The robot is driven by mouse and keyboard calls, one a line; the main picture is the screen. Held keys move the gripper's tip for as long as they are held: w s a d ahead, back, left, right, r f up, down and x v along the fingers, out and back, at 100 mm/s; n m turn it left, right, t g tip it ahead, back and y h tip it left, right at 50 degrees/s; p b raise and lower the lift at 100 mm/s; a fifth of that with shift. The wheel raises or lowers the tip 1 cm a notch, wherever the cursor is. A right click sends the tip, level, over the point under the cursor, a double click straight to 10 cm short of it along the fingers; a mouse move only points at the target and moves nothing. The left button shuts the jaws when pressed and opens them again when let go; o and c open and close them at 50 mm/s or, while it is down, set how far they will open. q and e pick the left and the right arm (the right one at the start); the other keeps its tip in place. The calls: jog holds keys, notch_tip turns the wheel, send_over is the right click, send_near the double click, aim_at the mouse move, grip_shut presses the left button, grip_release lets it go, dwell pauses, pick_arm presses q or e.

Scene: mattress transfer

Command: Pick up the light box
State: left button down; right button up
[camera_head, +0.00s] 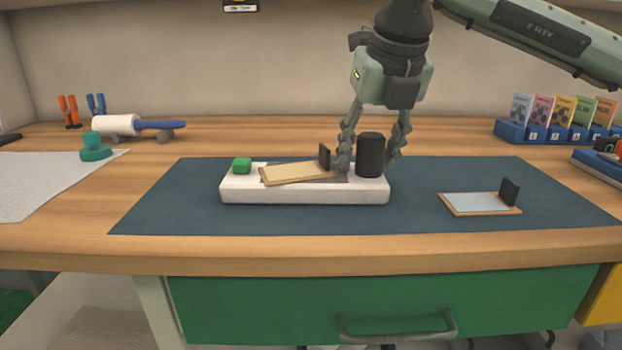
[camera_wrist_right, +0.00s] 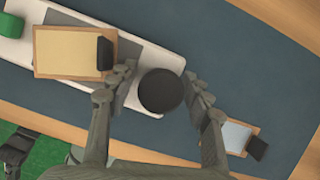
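The light box (camera_head: 300,190) is a long white slab lying flat on the dark blue mat, with a green button (camera_head: 241,165) at its left end and an upright black cylinder (camera_head: 370,156) at its right end. A cream panel in a wooden frame (camera_head: 295,173) with a black tab lies on it. The white slab also shows in the wrist view (camera_wrist_right: 70,20). My right gripper (camera_head: 371,160) is open, its fingers on either side of the black cylinder (camera_wrist_right: 161,91), with narrow gaps seen in the wrist view.
A pale blue framed panel (camera_head: 475,203) with a black tab lies on the mat (camera_head: 420,215) at right. A blue card rack (camera_head: 535,133) stands at back right. A white roller (camera_head: 118,125) and a teal object (camera_head: 95,150) are at left. The front mat is clear.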

aim_at(365, 135)
grip_shut()
jog(key=shift+r, duration=0.15)
